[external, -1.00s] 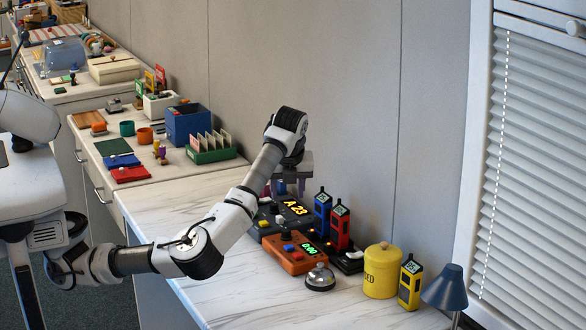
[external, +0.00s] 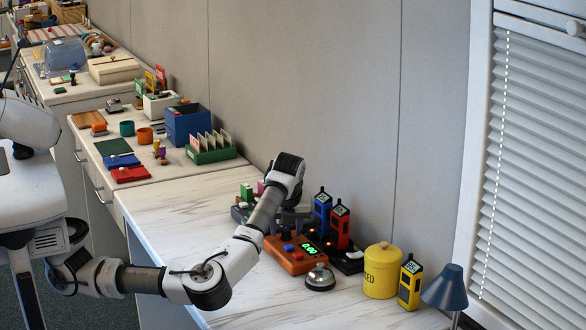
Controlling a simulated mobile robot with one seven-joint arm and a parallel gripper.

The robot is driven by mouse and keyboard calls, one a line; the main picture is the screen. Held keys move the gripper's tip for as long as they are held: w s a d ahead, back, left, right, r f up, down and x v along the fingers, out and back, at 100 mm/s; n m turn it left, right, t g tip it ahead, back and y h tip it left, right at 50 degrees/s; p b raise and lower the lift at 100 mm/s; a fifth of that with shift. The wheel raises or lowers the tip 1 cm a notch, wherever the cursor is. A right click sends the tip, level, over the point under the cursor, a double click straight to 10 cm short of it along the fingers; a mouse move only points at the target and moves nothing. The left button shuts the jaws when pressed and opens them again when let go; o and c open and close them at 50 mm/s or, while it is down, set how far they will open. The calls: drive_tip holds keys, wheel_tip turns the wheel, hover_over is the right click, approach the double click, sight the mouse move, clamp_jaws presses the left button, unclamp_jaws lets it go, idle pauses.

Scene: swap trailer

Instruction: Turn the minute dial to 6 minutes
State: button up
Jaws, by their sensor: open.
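An orange timer box (external: 285,262) with a green display (external: 309,249) that seems to read 0:00 sits on the marble-look counter. Blue and red round controls (external: 288,248) and small pale ones show on its top. I cannot tell which one is the minute dial; it may be hidden by my arm. My gripper (external: 291,218) is low over the counter, just behind the orange box and in front of the wall. It is open, but its fingertips are mostly hidden by my wrist and forearm. I cannot tell whether it touches anything.
A dark box (external: 240,213) is largely hidden behind my arm. Blue (external: 321,214) and red (external: 340,228) handheld devices stand close to the right. A silver bell (external: 320,278), yellow canister (external: 381,272) and blue lamp (external: 446,289) stand further right. The front counter is clear.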

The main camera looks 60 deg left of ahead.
drive_tip(key=c, duration=1)
drive_tip(key=shift+m, duration=0.3)
drive_tip(key=m+t+h+b, duration=0.1)
drive_tip(key=m, duration=0.2)
drive_tip(key=shift+s, duration=0.1)
drive_tip(key=m+t+h+b, duration=0.1)
drive_tip(key=m+b, duration=0.1)
drive_tip(key=m, duration=0.1)
drive_tip(key=shift+a+m, duration=0.15)
drive_tip(key=shift+m, duration=0.15)
drive_tip(key=m+h+b, duration=0.1)
drive_tip(key=m+b, duration=0.1)
drive_tip(key=m, duration=0.2)
drive_tip(key=shift+a+t, duration=0.1)
drive_tip(key=shift+t, duration=0.3)
drive_tip(key=shift+m+h+b, duration=0.55)
drive_tip(key=shift+m+h, duration=0.05)
drive_tip(key=shift+m, duration=0.6)
